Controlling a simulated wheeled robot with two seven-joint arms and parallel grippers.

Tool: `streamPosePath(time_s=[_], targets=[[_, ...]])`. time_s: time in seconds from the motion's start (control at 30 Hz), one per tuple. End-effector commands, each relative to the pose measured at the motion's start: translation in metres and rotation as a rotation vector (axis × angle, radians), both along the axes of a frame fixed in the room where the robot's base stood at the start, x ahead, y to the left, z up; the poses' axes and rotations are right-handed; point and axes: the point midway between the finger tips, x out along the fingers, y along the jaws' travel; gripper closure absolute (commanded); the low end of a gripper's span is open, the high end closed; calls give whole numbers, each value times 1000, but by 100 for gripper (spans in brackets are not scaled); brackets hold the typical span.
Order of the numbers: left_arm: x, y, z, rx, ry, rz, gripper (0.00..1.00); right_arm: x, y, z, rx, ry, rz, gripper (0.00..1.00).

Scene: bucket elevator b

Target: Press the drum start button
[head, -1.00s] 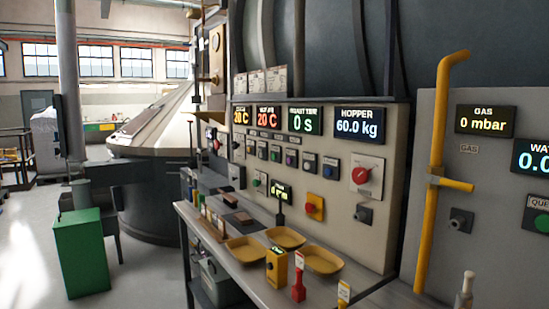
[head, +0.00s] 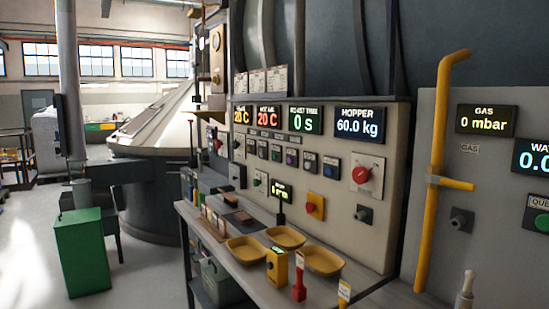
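The grey control panel (head: 310,240) stands right of centre in the head view. The labels are too small to read, so I cannot tell which is the drum start button. Neither of my grippers is in view.
A bench (head: 265,263) with several yellow trays (head: 322,260) juts out below the panel. A yellow pipe (head: 434,150) rises to the right. A green bin (head: 83,252) stands on the left; the floor at far left is open.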

Motion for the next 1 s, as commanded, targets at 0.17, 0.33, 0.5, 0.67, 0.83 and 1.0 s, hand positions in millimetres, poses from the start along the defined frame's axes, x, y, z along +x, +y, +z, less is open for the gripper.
streamPosePath(time_s=[0.17,0.33,0.5,0.67,0.83,1.0], targets=[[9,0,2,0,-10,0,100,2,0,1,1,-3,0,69],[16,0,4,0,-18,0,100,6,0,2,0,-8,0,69],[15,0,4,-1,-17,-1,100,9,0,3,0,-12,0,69],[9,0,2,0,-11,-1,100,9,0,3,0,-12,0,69],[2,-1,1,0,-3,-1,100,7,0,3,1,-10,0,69],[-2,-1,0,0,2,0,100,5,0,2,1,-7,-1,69]])
